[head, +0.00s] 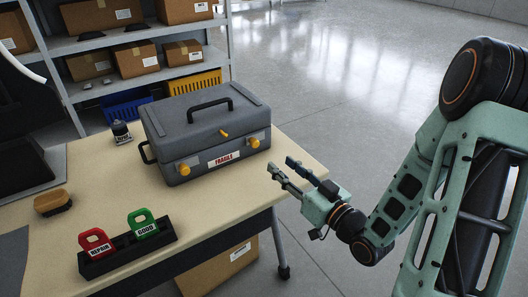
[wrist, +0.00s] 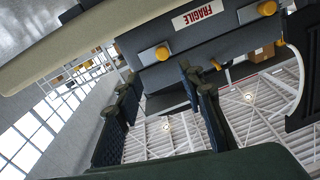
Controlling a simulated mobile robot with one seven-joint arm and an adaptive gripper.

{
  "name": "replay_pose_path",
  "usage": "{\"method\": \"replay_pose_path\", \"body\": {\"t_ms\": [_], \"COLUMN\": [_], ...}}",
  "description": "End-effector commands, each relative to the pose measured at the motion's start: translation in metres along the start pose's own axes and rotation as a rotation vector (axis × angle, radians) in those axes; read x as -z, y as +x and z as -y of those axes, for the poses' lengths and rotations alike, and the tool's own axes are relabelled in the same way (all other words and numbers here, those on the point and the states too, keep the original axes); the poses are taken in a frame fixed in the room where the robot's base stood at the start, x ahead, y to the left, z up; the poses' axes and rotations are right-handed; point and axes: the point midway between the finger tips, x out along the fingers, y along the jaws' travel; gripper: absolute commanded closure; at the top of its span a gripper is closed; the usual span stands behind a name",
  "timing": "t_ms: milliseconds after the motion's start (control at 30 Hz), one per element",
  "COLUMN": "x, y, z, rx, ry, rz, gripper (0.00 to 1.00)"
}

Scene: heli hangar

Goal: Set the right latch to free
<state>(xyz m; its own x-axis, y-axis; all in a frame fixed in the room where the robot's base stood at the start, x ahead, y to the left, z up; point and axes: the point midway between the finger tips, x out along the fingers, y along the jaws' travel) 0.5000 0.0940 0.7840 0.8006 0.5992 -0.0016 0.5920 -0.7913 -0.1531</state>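A grey case (head: 207,128) stands closed on the table, with a black handle on its lid. The right latch (head: 254,142) is a yellow knob on the case's front, right of the red-lettered FRAGILE label (head: 224,159). A matching left latch (head: 183,169) is on the other side, with a small yellow peg (head: 224,133) higher up between them. The wrist view looks upside down; there the right latch (wrist: 162,54) is left of the left latch (wrist: 267,8). My gripper (head: 281,168) is open and empty, in front of and right of the case, apart from the latch.
The table (head: 60,250) bears a black rack with a red REPAIR tag (head: 96,242) and a green GOOD tag (head: 143,223), a brown-topped block (head: 52,202) and a small dark bottle (head: 121,131). Shelves with boxes stand behind. The floor right of the table is clear.

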Motion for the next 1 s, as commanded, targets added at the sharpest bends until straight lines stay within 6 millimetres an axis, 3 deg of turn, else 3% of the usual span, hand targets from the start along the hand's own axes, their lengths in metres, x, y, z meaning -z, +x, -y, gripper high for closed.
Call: {"method": "replay_pose_path", "body": {"t_ms": [167,600,800,1000], "x": [-0.001,-0.002,-0.001,0.000], "y": [0.015,0.092,0.107,0.108], "z": [0.005,0.004,0.004,0.004], "rx": [0.015,0.010,0.008,0.007], "ry": [0.004,0.003,0.004,0.004], "rz": [-0.002,-0.001,-0.001,-0.001], "gripper": [0.64,0.64,0.64,0.64]}}
